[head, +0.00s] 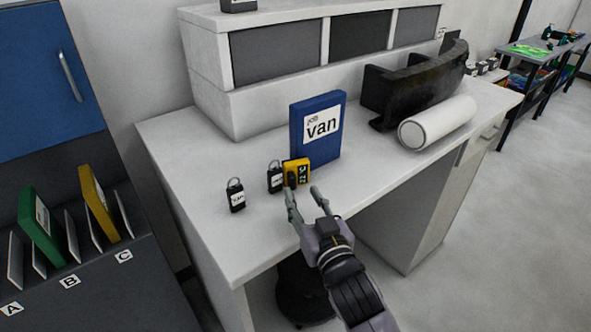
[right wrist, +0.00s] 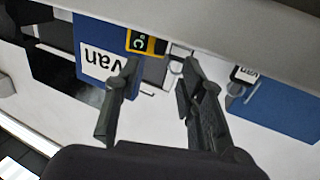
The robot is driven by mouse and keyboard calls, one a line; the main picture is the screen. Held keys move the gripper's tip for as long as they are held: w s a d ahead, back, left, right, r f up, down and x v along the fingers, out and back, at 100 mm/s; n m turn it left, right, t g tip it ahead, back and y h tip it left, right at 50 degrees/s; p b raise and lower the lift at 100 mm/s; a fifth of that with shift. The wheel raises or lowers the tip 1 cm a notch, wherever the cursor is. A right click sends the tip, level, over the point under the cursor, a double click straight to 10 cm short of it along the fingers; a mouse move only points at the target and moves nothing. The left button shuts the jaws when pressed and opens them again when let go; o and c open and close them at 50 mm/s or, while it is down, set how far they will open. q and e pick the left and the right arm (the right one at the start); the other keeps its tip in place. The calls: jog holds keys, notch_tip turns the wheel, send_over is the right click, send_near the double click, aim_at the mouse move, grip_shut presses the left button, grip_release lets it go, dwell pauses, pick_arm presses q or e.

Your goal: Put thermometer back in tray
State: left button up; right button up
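The thermometer (head: 297,170) is a small yellow block with a dark face and green digits. It stands on the white counter just in front of the blue "van" binder. In the right wrist view the thermometer (right wrist: 147,42) appears upside down, beyond the fingertips. My right gripper (head: 307,193) is open and empty at the counter's front edge, close to the thermometer. In the right wrist view its two fingers (right wrist: 160,72) are spread apart. I cannot make out a tray. My left gripper is not in view.
A black curved part (head: 418,82) and a white roll (head: 437,123) lie to the right. A slotted rack marked A, B, C (head: 70,283) is at left.

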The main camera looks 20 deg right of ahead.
aim_at(294, 180)
jog(key=w+p, duration=0.2)
jog(key=w, duration=0.3)
jog(key=shift+w+f, duration=0.1)
jog(key=shift+w, duration=0.1)
jog(key=shift+w+f, duration=0.1)
jog(key=shift+w, duration=0.3)
jog(key=shift+s, duration=0.1)
jog(key=shift+c, duration=0.6)
grip_shut()
